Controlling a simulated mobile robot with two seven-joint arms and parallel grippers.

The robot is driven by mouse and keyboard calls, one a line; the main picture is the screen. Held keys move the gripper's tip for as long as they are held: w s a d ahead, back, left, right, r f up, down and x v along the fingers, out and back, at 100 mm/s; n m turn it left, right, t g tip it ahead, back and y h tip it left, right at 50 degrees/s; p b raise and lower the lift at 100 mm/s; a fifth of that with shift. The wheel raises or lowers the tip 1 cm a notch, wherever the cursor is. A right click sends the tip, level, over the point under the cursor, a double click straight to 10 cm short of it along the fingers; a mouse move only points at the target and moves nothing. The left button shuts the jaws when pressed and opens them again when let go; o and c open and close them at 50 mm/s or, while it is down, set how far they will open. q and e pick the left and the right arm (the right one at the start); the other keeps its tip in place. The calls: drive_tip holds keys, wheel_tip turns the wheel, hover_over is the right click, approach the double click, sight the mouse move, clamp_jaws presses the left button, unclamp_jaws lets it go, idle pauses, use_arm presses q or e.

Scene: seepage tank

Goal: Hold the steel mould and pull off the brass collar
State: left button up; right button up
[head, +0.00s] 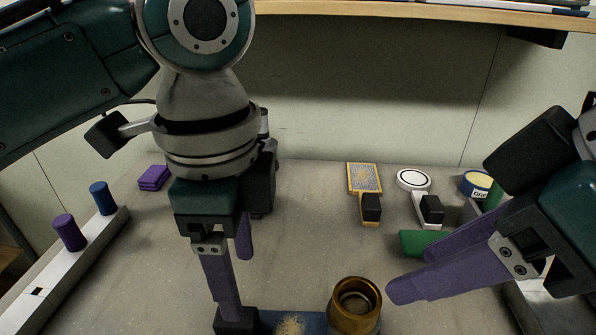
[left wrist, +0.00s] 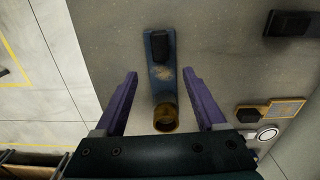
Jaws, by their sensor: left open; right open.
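The brass collar (head: 355,303) is a gold ring at the bottom of the head view, at one end of a blue strip (head: 288,322). In the left wrist view the collar (left wrist: 166,117) stands at the near end of the strip (left wrist: 161,84). A greyish inner rim shows inside the collar; I cannot tell whether it is the steel mould. My left gripper (head: 236,280) is open and points down, left of the collar; its purple fingers flank the strip in the wrist view. My right gripper (head: 411,273) is open, with one fingertip close to the collar's right side.
A black block (head: 236,321) sits on the strip's left end. A rail with purple (head: 69,233) and blue (head: 104,198) pegs stands at left. A yellow-framed card (head: 365,178), a white disc (head: 413,180) and a green block (head: 420,243) lie behind. The middle table is clear.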

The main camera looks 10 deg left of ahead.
sight(247, 317)
use_arm(q)
wheel_tip(247, 317, down, 10)
drive_tip(key=shift+r, duration=0.1)
idle(0.4)
clamp_jaws()
idle(0.5)
idle(1.1)
